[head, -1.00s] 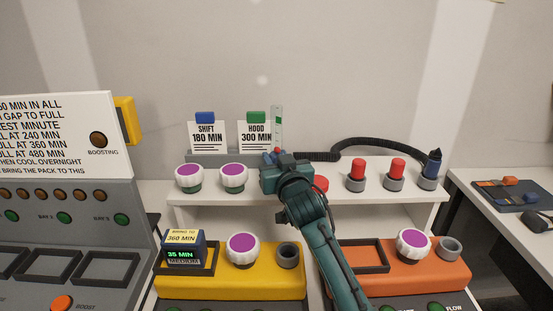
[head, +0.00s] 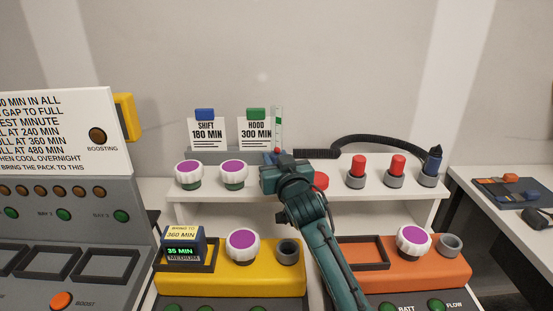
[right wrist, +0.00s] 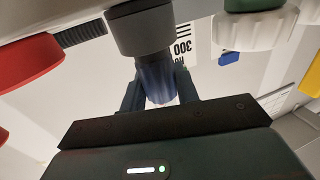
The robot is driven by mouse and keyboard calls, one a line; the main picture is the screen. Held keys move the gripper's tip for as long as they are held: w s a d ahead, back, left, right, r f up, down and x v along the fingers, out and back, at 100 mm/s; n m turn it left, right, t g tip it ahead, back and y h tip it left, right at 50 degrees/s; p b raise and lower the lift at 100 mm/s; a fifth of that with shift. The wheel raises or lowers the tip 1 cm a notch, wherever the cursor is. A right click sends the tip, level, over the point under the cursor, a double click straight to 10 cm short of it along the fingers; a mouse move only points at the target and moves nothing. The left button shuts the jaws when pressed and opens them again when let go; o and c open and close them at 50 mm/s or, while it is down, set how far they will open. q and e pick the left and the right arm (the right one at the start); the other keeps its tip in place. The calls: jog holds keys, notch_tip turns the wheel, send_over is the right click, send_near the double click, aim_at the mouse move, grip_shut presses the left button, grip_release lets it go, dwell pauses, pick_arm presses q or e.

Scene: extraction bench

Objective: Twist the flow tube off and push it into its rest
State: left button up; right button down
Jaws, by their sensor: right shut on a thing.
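The flow tube (head: 278,128) stands upright at the back of the white shelf, a clear, narrow column with green marks. My right gripper (head: 277,158) is in front of its lower end and hides it in the head view. In the right wrist view, the right gripper (right wrist: 160,95) is shut on a blue cylindrical body (right wrist: 156,78), seemingly the tube's base. That body meets a grey round collar (right wrist: 141,32); I cannot tell how deeply it sits there. My left gripper is not in view.
White-and-purple knobs (head: 233,174) stand left of my right gripper on the shelf (head: 255,208). Red-topped plugs (head: 358,166) and a dark blue nozzle (head: 432,163) with a black hose (head: 376,142) stand right. A yellow unit (head: 215,281) and an orange unit (head: 448,274) are in front.

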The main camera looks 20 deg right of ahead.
aim_at(278, 148)
jog(key=shift+f, duration=0.35)
dwell(0.6)
jog(key=c, duration=1)
grip_release()
jog(key=shift+o, duration=0.2)
jog(key=shift+r, duration=0.15)
jog(key=shift+r+p, duration=2.15)
jog(key=shift+c, duration=0.2)
